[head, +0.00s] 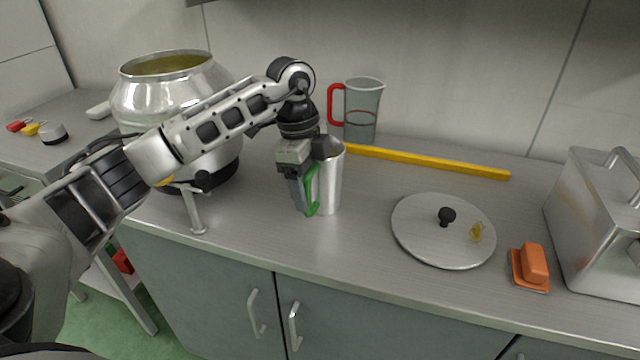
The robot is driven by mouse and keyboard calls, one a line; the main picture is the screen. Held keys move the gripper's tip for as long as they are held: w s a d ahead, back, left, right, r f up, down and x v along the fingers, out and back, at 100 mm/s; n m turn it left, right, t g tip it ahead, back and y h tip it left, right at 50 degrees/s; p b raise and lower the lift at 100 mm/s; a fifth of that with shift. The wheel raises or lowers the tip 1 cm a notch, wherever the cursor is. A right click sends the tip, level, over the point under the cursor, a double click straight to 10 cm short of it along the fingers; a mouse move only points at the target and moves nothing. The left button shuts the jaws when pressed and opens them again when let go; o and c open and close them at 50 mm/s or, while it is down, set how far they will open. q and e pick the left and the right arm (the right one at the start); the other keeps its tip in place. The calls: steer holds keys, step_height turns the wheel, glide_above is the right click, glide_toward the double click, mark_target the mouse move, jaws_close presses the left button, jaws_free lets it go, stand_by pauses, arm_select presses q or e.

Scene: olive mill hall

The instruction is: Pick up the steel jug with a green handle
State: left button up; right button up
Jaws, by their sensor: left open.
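The steel jug (332,182) stands upright on the steel counter, a little left of the middle of the head view. Its green handle (312,190) faces left and toward me. My left gripper (301,205) points down at the handle side of the jug, with its fingers beside the green handle. The gripper is open. Its body hides part of the jug's left side, and I cannot tell whether the handle lies between the fingers. My right gripper is not in view.
A round lid (440,245), an orange block (533,265) and a steel box (595,225) are to the right. A large steel pot (150,98) stands left.

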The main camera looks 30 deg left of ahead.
arm_select(q)
steer(key=shift+r, duration=0.1)
steer(key=c, duration=1.4)
steer(key=shift+o, duration=0.2)
steer(key=shift+w+r, duration=0.1)
steer(key=shift+r, duration=0.05)
